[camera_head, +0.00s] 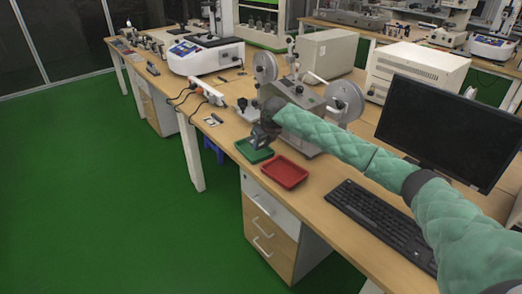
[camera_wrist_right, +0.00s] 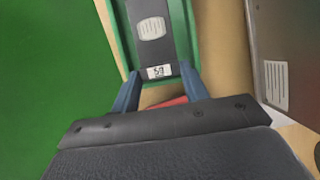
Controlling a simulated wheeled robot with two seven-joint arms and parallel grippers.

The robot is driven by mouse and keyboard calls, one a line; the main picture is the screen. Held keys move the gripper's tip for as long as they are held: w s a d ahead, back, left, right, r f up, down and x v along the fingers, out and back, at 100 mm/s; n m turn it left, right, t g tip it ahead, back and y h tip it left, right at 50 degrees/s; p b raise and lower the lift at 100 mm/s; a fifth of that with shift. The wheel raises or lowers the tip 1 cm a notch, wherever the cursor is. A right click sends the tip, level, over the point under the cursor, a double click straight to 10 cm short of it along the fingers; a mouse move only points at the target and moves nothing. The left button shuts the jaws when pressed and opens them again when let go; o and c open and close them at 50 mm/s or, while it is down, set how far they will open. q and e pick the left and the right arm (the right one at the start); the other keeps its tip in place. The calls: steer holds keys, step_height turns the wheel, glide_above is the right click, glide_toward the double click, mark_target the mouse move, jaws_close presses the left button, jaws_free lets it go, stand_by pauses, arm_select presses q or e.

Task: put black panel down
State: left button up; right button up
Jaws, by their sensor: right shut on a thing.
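The black panel (camera_wrist_right: 151,38), a dark flat piece with a pale oval label and a small white label, shows in the right wrist view. It lies lengthwise within the outline of the green tray (camera_wrist_right: 183,22). Whether it touches the tray floor I cannot tell. My right gripper (camera_wrist_right: 160,78) is shut on the panel's near end, one bluish finger on each side. In the head view my right gripper (camera_head: 262,136) is over the green tray (camera_head: 254,153), pointing down. The panel is hard to make out there. My left gripper is not in view.
A red tray (camera_head: 285,172) lies beside the green one. A grey machine with two reels (camera_head: 299,103) stands close behind. A monitor (camera_head: 445,125) and keyboard (camera_head: 385,215) are at right. The table's front edge is close to the trays, with green floor beyond.

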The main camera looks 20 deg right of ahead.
mark_target(262, 147)
steer(key=shift+w+a+f, duration=0.15)
steer(key=shift+w+f, duration=0.2)
steer(key=shift+w, duration=0.15)
steer(key=shift+f, duration=0.6)
steer(key=shift+f+p, duration=0.45)
steer(key=shift+f, duration=0.9)
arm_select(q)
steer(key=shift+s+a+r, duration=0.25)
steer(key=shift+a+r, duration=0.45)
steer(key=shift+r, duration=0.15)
arm_select(e)
steer(key=o, duration=1)
steer(key=shift+f, duration=0.1)
steer(key=shift+c, duration=0.2)
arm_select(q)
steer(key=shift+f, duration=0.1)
